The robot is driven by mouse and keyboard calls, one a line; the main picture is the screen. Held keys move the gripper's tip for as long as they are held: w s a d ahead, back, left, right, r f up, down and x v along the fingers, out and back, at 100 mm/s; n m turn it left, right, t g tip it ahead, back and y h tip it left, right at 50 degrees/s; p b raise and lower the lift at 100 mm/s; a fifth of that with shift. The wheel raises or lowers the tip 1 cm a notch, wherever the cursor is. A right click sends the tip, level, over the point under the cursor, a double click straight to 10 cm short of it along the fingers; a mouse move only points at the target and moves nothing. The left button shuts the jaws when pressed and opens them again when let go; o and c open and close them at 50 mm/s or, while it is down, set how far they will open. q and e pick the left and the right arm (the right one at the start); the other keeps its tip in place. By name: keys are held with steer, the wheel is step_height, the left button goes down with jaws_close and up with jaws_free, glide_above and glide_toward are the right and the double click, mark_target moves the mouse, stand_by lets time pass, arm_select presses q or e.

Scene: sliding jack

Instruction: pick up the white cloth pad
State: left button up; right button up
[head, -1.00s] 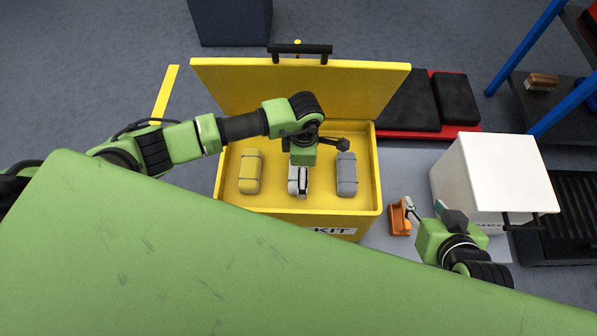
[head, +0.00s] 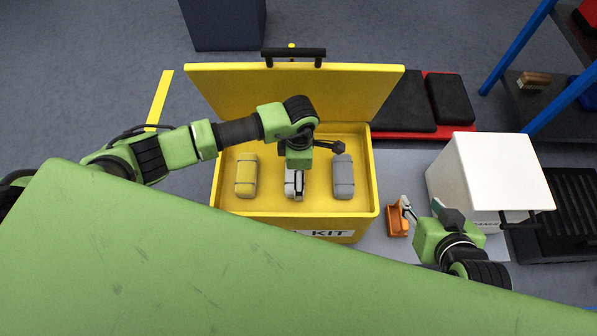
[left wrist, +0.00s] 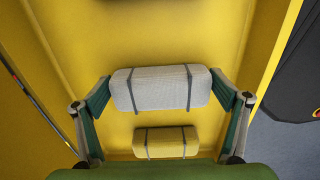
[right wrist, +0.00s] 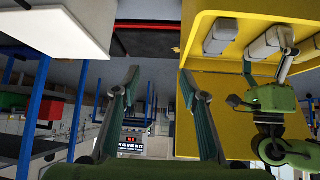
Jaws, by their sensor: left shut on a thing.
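The white cloth pad (left wrist: 162,89) is a pale block with two dark straps, inside the open yellow box (head: 262,209). My left gripper (head: 295,190) reaches down into the box and is shut on the pad, with one finger at each end of it, as the left wrist view shows (left wrist: 162,92). In the head view the gripper hides most of the pad. I cannot tell whether it is clear of the box floor. My right gripper (head: 421,204) is open and empty, outside the box to the right.
A yellow pad (head: 246,176) and a grey pad (head: 343,176) lie in the box on either side. The raised lid (head: 330,92) stands behind. An orange object (head: 397,222) and a white box (head: 500,172) are close to my right gripper.

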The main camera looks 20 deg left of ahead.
arm_select(q)
steer(key=r, duration=0.1)
steer(key=r+p, duration=0.1)
steer(key=r, duration=0.1)
steer(key=shift+s+d+r, duration=0.15)
steer(key=shift+s+r, duration=0.15)
steer(key=s+r+p, duration=0.1)
steer(key=s+d+r, duration=0.1)
steer(key=r, duration=0.1)
steer(key=shift+s+r+p, duration=0.1)
steer(key=shift+p, duration=0.25)
steer(key=s+d+r+p, duration=0.1)
steer(key=s+d+r, duration=0.1)
steer(key=s, duration=0.3)
steer(key=s+d+r+p, duration=0.1)
steer(key=s+d+r, duration=0.1)
steer(key=s, duration=0.3)
steer(key=shift+r, duration=0.9)
arm_select(e)
steer(key=s+d+f+g+h, duration=0.1)
steer(key=s+d+f+g, duration=0.2)
steer(key=s, duration=0.7)
steer(key=shift+d+f+g, duration=0.15)
steer(key=shift+f+g, duration=0.8)
steer(key=shift+g, duration=0.25)
arm_select(q)
steer(key=shift+s, duration=0.1)
steer(key=shift+o, duration=0.7)
